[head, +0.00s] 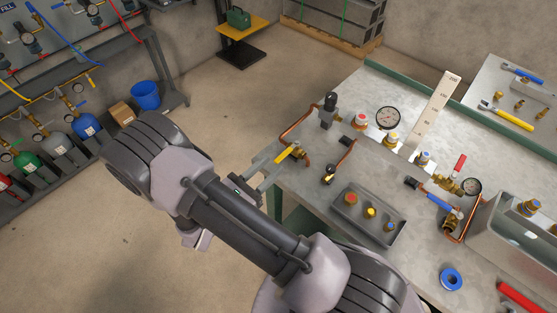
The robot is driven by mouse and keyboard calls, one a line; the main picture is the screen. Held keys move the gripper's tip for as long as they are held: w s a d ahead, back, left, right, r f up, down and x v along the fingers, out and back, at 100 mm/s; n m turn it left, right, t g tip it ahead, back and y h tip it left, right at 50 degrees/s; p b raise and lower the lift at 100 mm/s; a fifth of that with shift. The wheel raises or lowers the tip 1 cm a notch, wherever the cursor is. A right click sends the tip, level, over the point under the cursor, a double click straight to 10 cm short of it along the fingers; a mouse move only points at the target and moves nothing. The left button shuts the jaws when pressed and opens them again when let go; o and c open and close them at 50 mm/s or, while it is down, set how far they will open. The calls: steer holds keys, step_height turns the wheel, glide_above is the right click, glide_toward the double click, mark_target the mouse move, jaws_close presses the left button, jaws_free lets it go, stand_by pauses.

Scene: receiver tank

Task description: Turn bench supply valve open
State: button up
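A brass valve (301,155) with a yellow lever (287,155) sits at the left edge of the steel bench (300,190), on a copper pipe. No label shows that it is the bench supply valve. My gripper (279,164) reaches in from the lower left at the bench edge. Its two fingers are apart, with the free end of the yellow lever close to or between their tips. Contact with the lever cannot be told. A blue lever (440,202) and a red lever (460,163) stand on other valves at the right.
A grey tray (345,211) with coloured fittings, a black-capped fitting (329,174) and a gauge (388,117) stand on the bench. A blue tape roll (451,279) lies at the front right. The floor left of the bench is clear near the gripper.

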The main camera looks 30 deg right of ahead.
mark_target(279, 159)
steer(key=x, duration=0.4)
steer(key=shift+w+d+b, duration=0.1)
steer(key=shift+d+b, duration=0.1)
steer(key=shift+b, duration=0.1)
steer(key=shift+c, duration=0.3)
jaws_close()
stand_by(0.9)
